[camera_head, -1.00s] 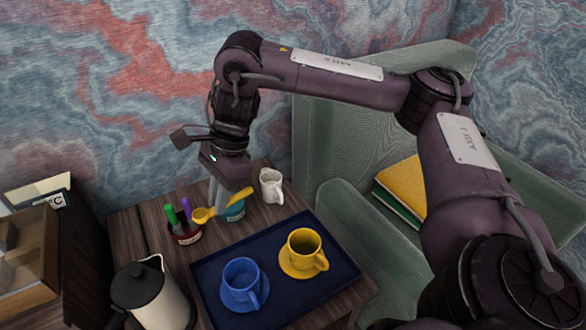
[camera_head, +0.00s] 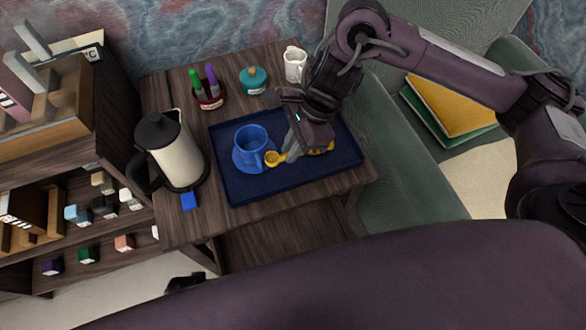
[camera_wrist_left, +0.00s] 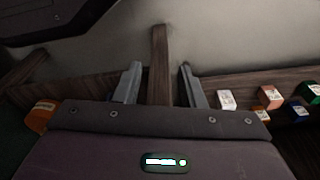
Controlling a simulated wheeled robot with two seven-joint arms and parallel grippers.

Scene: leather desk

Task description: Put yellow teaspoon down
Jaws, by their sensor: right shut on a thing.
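The yellow teaspoon (camera_head: 274,158) is in my right gripper (camera_head: 292,152), which is shut on it low over the dark blue tray (camera_head: 240,192). The spoon's bowl points left, close to the blue cup (camera_head: 251,144) on its blue saucer. I cannot tell whether the spoon touches the tray. My left gripper (camera_wrist_left: 158,72) is open and empty in the left wrist view, away from the tray.
A cream kettle (camera_head: 178,155) with a black lid stands left of the tray. Behind the tray are a pot with green and purple items (camera_head: 208,97), a teal pot (camera_head: 253,82) and a white jug (camera_head: 295,65). The tray's front strip is clear.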

